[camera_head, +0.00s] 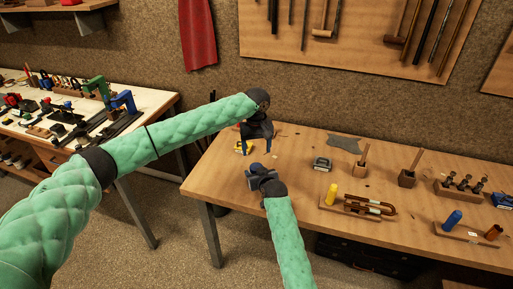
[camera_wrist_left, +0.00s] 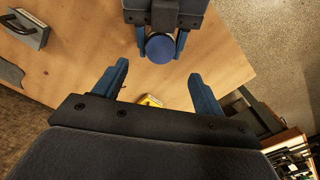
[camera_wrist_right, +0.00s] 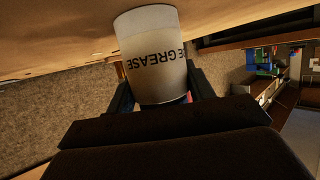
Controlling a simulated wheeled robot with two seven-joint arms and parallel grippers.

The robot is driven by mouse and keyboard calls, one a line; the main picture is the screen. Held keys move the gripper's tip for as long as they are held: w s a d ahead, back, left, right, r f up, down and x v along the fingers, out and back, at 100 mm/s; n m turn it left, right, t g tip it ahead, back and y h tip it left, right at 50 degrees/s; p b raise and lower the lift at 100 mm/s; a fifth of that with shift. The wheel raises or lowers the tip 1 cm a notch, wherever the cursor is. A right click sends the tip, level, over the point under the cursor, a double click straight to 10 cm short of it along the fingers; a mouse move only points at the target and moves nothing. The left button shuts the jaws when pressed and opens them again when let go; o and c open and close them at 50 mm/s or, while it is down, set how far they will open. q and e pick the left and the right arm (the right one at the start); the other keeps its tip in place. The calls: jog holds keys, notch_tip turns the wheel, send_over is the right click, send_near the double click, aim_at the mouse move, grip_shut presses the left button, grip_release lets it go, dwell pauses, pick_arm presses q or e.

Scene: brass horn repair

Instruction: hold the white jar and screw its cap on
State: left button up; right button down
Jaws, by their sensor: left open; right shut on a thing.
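My right gripper (camera_head: 256,170) is shut on the white jar (camera_wrist_right: 152,50), which carries the word GREASE, upside down in the right wrist view. In the left wrist view, a round blue cap (camera_wrist_left: 160,48) shows between the right gripper's fingers, at the jar's end. Whether it is screwed tight cannot be told. The jar is mostly hidden in the head view. My left gripper (camera_head: 257,143) is open and empty, above the table beyond the right gripper. Its fingers (camera_wrist_left: 158,70) stand apart from the cap.
A small yellow thing (camera_head: 243,147) lies on the wooden table (camera_head: 225,175) under the left gripper. The table's front left is clear.

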aim_at(257, 166)
pick_arm(q)
jog(key=n, duration=0.3)
dwell(0.5)
jog(key=shift+f, duration=4)
jog(key=c, duration=1)
jog(key=shift+m, duration=1.7)
jog(key=shift+c, duration=0.3)
